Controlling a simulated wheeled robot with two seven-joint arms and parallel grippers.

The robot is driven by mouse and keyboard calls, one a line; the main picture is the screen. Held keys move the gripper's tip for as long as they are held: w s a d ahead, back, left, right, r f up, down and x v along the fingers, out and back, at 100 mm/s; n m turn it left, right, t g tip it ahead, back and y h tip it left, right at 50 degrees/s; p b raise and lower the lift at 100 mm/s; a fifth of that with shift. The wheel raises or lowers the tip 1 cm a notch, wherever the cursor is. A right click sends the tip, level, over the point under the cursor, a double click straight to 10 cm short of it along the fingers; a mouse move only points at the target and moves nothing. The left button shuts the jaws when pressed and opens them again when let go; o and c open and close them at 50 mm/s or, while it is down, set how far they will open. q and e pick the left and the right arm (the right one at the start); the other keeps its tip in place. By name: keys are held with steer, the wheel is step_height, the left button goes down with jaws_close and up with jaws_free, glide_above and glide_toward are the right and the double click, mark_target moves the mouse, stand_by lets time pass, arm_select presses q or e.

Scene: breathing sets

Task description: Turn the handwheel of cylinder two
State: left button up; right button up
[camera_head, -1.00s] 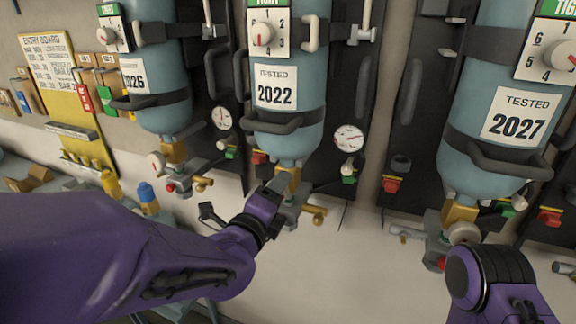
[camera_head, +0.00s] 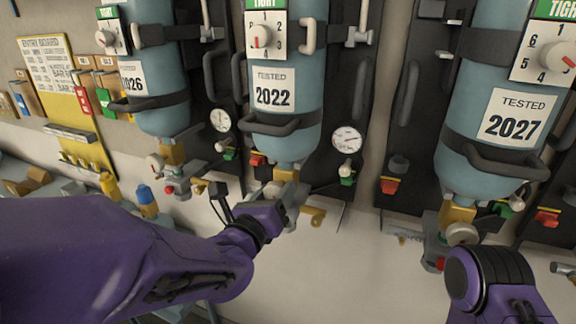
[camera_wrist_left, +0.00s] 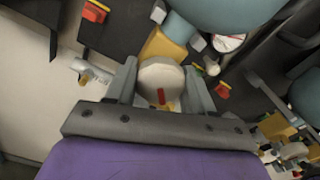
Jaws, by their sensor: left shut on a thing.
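The middle blue cylinder (camera_head: 288,105), labelled TESTED 2022, is strapped upright to a dark panel. A brass valve (camera_head: 287,173) sits at its lower end. My left gripper (camera_head: 283,198) is at this valve and hides most of the handwheel in the head view. In the left wrist view the pale round handwheel (camera_wrist_left: 160,74) with a red mark lies between the two grey fingers of my left gripper (camera_wrist_left: 163,88), which are shut on it. My right arm shows at the lower right; its fingers are not visible.
The right cylinder (camera_head: 490,150), labelled 2027, and the left cylinder (camera_head: 160,85) flank the middle one. A pressure gauge (camera_head: 346,139) is right of the middle cylinder. A yellow entry board (camera_head: 85,135) hangs at the left.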

arm_select(q)
steer(key=shift+f+m, duration=0.3)
steer(key=shift+m, duration=0.3)
steer(key=shift+s+f, duration=0.1)
steer(key=shift+f, duration=0.05)
steer(key=o, duration=1)
steer(key=shift+d, duration=0.1)
